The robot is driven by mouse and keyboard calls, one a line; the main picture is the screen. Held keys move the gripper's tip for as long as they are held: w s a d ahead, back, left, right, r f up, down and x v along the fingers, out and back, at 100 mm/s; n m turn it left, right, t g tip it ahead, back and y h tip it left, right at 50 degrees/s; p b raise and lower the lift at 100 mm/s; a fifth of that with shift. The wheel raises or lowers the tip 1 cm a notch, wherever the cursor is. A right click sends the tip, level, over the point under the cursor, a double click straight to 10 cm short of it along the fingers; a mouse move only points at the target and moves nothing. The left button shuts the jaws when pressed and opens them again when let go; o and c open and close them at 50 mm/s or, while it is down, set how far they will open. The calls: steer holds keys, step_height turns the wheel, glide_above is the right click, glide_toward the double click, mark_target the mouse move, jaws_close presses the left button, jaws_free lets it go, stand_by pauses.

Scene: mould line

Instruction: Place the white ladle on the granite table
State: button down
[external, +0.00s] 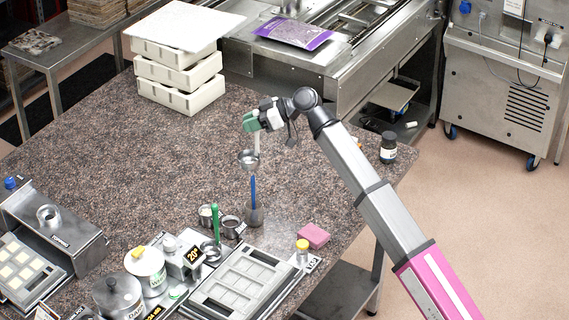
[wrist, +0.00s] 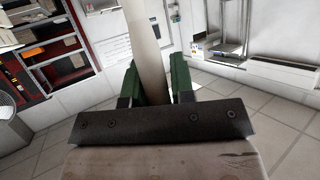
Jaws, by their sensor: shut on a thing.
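The white ladle (external: 257,142) has a pale handle and a metal bowl (external: 249,158) at its lower end. It hangs from my gripper (external: 252,122) above the granite table (external: 150,165), handle roughly upright. In the wrist view the pale handle (wrist: 146,50) stands between the green fingers of my gripper (wrist: 153,82), which are shut on it. The ladle's bowl is out of the wrist view. In the external view the bowl appears above a blue-handled tool (external: 253,190); I cannot tell the exact gap.
White stacked trays (external: 178,77) stand at the table's back. A green-handled tool (external: 215,225), small metal cups (external: 231,225), a grey mould (external: 243,285), a pink sponge (external: 313,236) and a dark jar (external: 388,148) occupy the front and right. The table's middle left is clear.

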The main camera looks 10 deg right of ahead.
steer(key=d+m+t, duration=0.2)
steer(key=d, duration=1.7)
step_height(320, 180, down, 11)
steer(key=w+d+f, duration=0.8)
steer(key=w+f, duration=0.1)
steer(key=f, duration=0.2)
steer(key=shift+h, duration=0.4)
steer(key=shift+w+f, duration=0.1)
steer(key=shift+f, duration=0.1)
steer(key=c, duration=1)
jaws_free()
steer(key=v, duration=1.2)
steer(key=shift+s+a, duration=0.1)
steer(key=shift+s, duration=0.15)
